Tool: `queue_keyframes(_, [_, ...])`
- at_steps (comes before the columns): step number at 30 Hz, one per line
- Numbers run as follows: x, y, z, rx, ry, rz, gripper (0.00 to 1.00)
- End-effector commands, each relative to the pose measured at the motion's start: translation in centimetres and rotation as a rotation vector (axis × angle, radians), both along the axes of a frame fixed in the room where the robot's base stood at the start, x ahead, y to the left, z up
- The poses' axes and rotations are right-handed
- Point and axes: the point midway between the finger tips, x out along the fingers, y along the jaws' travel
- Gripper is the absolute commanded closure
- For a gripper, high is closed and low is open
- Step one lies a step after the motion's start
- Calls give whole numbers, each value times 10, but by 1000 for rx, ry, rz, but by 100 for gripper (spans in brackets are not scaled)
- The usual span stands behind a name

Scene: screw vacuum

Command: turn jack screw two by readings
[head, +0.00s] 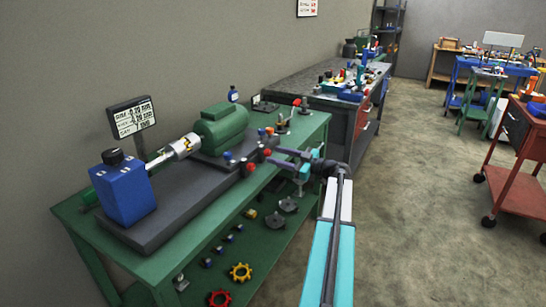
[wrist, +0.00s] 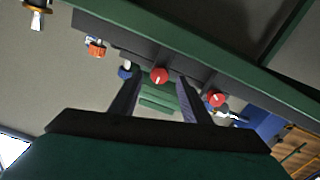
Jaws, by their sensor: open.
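The green motor (head: 222,128) stands on a dark base plate (head: 160,222) on the green bench. Red-capped jack screws stick out along the plate's front edge, one near my fingertips (head: 267,152) and another further left (head: 250,168). My gripper (head: 274,156) is open and empty at the plate's right end. In the wrist view one red screw head (wrist: 159,75) lies in line with the gap between my fingers (wrist: 161,84). I cannot tell whether it is between the tips or just beyond. A second red head (wrist: 216,100) is outside the right finger. The sign (head: 131,117) has lines too small to read fully.
A blue box (head: 125,193) and a light coupling (head: 180,147) sit left of the motor. Blue (wrist: 125,72) and orange (wrist: 96,47) fittings are near the left finger. The lower shelf holds gears (head: 240,272). The floor to the right (head: 415,210) is clear.

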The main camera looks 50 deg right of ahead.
Motion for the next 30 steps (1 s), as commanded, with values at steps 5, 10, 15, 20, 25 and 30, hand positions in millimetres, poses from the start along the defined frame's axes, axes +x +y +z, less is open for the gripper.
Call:
queue_keyframes(5, [13,3,0,0,0,0,57])
queue_keyframes(10, [16,4,0,0,0,-1,57])
queue_keyframes(15, [15,3,0,0,0,-1,57])
queue_keyframes(20, [15,3,0,0,1,-1,79])
queue_keyframes(25, [12,23,0,0,0,1,98])
queue_keyframes(30, [14,7,-1,7,4,5,98])
